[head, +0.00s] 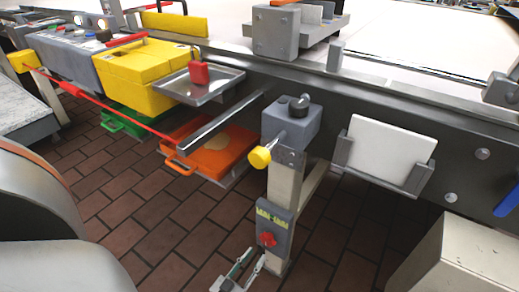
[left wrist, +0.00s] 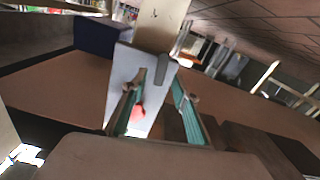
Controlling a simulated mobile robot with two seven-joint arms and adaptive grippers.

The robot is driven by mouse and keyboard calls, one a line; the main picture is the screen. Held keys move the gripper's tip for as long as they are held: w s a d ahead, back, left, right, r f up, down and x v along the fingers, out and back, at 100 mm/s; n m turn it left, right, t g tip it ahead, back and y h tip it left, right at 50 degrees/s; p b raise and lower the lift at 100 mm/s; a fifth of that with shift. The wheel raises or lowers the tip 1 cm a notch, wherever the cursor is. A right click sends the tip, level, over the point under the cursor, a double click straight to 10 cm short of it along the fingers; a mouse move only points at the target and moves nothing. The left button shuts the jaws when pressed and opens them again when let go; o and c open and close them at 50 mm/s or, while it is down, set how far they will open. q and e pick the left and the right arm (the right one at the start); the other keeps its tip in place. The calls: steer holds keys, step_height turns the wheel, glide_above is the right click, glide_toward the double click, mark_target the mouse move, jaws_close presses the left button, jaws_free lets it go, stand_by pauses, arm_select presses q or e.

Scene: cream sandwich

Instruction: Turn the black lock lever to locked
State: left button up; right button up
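A small black lever-like piece (head: 299,104) sits on top of a grey box (head: 291,126) on a post in the head view. I cannot tell whether it is the lock lever or how it is set. A yellow-knobbed handle (head: 261,156) sticks out of that box. Lower on the post is a grey switch box (head: 285,218) with a red knob (head: 267,239). My left gripper (head: 256,258) is open just below and in front of that knob. In the left wrist view, red (left wrist: 137,114) shows between the open, teal-lined fingers (left wrist: 159,84). My right gripper is not in view.
An orange tray (head: 228,143) and a green tray (head: 128,119) hang low to the left. A yellow machine part (head: 150,77) stands behind them. A white plate in a holder (head: 379,150) is right of the post. Brick floor (head: 190,240) is clear left of the post.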

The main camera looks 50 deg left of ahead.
mark_target(259, 250)
arm_select(q)
steer(key=shift+x, duration=1.5)
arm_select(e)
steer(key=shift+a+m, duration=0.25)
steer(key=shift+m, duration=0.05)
arm_select(q)
steer(key=shift+c, duration=0.3)
jaws_close()
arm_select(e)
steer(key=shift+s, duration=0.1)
